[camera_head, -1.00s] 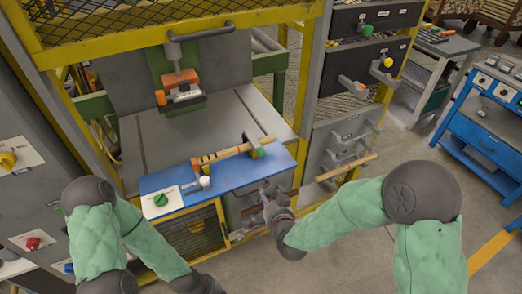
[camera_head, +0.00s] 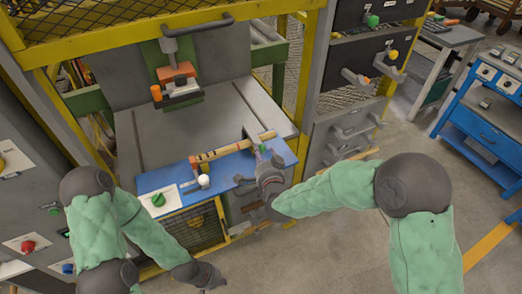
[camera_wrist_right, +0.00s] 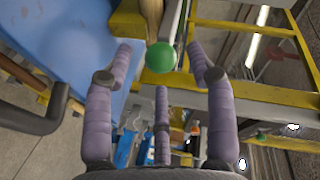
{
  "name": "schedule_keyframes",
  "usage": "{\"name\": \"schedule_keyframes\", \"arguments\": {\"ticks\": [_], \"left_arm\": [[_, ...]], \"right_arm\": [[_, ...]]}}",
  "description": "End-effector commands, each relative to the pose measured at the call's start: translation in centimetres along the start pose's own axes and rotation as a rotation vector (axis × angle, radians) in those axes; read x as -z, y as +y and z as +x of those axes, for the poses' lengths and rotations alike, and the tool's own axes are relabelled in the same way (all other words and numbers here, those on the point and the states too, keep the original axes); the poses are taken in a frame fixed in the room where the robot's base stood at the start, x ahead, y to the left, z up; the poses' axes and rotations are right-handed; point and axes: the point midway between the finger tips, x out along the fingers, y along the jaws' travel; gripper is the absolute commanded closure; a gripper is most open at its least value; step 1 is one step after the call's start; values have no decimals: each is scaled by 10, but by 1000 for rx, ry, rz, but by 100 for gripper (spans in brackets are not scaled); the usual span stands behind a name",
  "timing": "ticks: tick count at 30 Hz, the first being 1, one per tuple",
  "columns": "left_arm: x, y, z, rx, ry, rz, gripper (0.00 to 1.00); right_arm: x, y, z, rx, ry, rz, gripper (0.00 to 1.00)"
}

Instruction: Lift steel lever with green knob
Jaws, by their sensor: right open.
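The steel lever's green knob (camera_wrist_right: 161,57) shows in the right wrist view, at the end of a short steel rod (camera_wrist_right: 171,20). My right gripper (camera_wrist_right: 160,64) is open, with its purple fingers spread to both sides of the knob and one below it. I cannot tell whether any finger touches it. In the head view the green knob (camera_head: 263,148) is at the right end of the blue bench top, and my right gripper (camera_head: 268,168) is just in front of it. My left gripper (camera_head: 210,276) hangs low at the bottom, away from the bench; its fingers are unclear.
A white knob (camera_head: 203,181) and a green button (camera_head: 158,200) are to the left. A grey cabinet with handles (camera_head: 343,135) stands at the right. The floor beyond my right arm is clear.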

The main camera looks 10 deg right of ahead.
Motion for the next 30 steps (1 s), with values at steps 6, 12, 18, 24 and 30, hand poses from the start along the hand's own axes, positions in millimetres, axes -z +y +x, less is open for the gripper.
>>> {"name": "schedule_keyframes", "arguments": {"ticks": [6, 12, 18, 24, 30], "left_arm": [[0, -2, 5, 0, 0, 0, 100], [0, -2, 6, 0, 0, 0, 100], [0, -2, 6, 0, 0, 0, 100], [0, -2, 6, 0, 0, 0, 100], [0, -2, 6, 0, 0, 0, 100]], "right_arm": [[0, 1, 28, -1, 1, 0, 44], [0, 0, 36, 0, 1, 0, 44], [1, 0, 37, 0, 1, 0, 44], [1, 0, 36, 0, 1, 0, 89], [0, 1, 36, -2, 0, 0, 100]]}}
